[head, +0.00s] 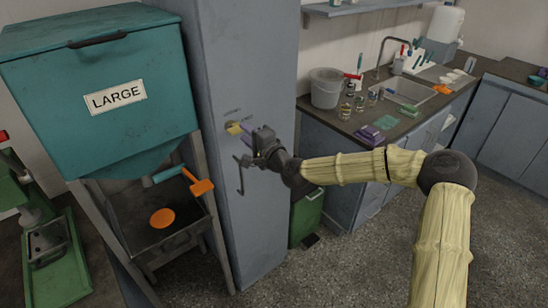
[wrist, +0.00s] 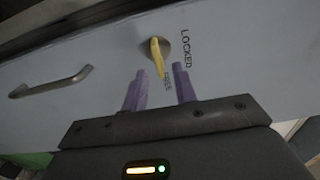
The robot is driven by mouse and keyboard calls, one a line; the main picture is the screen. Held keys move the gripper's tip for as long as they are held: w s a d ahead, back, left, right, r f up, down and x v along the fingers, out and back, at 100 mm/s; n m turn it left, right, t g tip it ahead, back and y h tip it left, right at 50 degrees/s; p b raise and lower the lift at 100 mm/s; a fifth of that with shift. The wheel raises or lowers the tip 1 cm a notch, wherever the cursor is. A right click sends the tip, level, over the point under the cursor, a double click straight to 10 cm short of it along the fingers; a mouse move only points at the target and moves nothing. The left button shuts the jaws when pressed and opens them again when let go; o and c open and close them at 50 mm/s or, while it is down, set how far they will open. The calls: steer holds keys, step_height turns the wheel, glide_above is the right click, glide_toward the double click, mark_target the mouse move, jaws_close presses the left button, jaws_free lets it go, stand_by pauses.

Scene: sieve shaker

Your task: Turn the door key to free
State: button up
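The yellow door key (head: 234,128) sits in the front of a tall grey-blue cabinet (head: 262,230). In the wrist view the key (wrist: 157,52) stands in a round lock plate, its long side running down the picture towards the word FREE. The word LOCKED (wrist: 186,48) is to its right. My gripper (head: 250,133) is close in front of the key. In the wrist view its two purple fingers (wrist: 160,68) are apart, one to each side of the key's lower end, with gaps visible. I cannot tell whether the fingertips reach past the key's end.
A door handle (wrist: 52,82) is left of the lock in the wrist view. A teal hopper marked LARGE (head: 150,75) stands left of the cabinet, above a dark tray with an orange disc (head: 162,218). A sink counter (head: 350,122) is to the right. Open floor lies in front.

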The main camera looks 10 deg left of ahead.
steer(key=b+v, duration=0.2)
steer(key=v, duration=1.1)
steer(key=shift+s+d, duration=0.15)
steer(key=shift+s, duration=0.1)
steer(key=s+f+n+g+h+p, duration=0.25)
steer(key=s+f+n+g, duration=0.2)
steer(key=f, duration=0.45)
steer(key=s+d+f+n+g+h, duration=0.25)
steer(key=d+f+h, duration=0.25)
steer(key=d, duration=0.3)
steer(key=s+d+r+g+h+p, duration=0.1)
steer(key=s+d+r+h, duration=0.2)
steer(key=s+d, duration=0.3)
steer(key=s+d+r+n+g+h+p, duration=0.1)
steer(key=s+d+r, duration=0.4)
steer(key=d, duration=0.6)
steer(key=shift+s+d+h+p, duration=0.35)
steer(key=shift+s+h+p, duration=0.25)
steer(key=shift+h, duration=0.55)
steer(key=shift+c, duration=0.5)
